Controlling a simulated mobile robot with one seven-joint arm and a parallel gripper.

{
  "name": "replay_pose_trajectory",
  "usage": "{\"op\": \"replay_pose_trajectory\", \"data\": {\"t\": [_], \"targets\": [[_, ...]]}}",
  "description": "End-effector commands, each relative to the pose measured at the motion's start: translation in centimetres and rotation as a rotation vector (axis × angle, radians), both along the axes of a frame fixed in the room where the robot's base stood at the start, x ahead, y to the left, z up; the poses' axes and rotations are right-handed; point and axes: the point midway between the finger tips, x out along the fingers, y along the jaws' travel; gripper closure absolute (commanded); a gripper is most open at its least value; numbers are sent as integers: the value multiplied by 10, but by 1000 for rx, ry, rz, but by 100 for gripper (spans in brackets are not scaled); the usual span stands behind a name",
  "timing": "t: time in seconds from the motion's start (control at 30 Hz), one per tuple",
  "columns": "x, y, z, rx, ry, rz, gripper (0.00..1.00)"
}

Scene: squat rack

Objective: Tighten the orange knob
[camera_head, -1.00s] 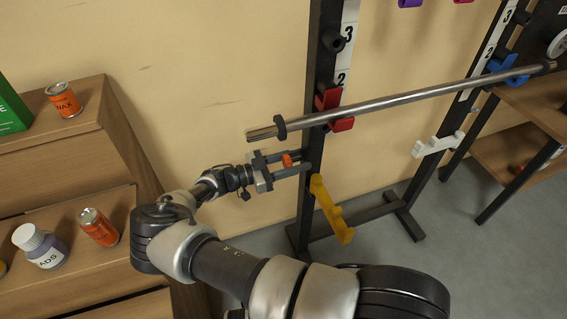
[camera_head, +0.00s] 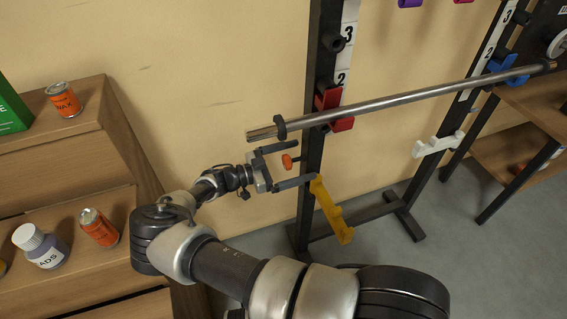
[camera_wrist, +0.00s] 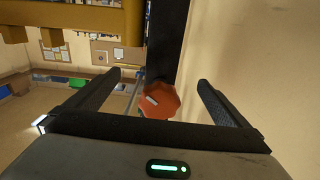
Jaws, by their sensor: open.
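The orange knob (camera_head: 287,161) sticks out from the left upright of the rack. In the wrist view the knob (camera_wrist: 159,101) is a faceted orange disc with a pale mark, lying between my two fingers. My gripper (camera_head: 295,164) is open, with one finger above the knob and one below it. In the wrist view my gripper (camera_wrist: 160,88) shows a gap on both sides of the knob, so neither finger touches it. The knob's stem is mostly hidden in the wrist view.
A steel bar (camera_head: 400,101) rests above my gripper on a red hook (camera_head: 342,124) and a blue hook (camera_head: 508,70). A yellow hook (camera_head: 331,210) sits just below the lower finger. A wooden shelf unit (camera_head: 120,150) with cans stands at left.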

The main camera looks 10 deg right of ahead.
Motion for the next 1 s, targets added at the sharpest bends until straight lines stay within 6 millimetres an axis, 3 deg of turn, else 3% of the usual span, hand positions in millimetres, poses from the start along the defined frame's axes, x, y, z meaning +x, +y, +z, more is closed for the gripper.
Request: {"op": "replay_pose_trajectory", "data": {"t": [0.7,1.0], "targets": [[-12,63,-3,1,-1,1,0],[-14,69,0,0,0,0,0]]}}
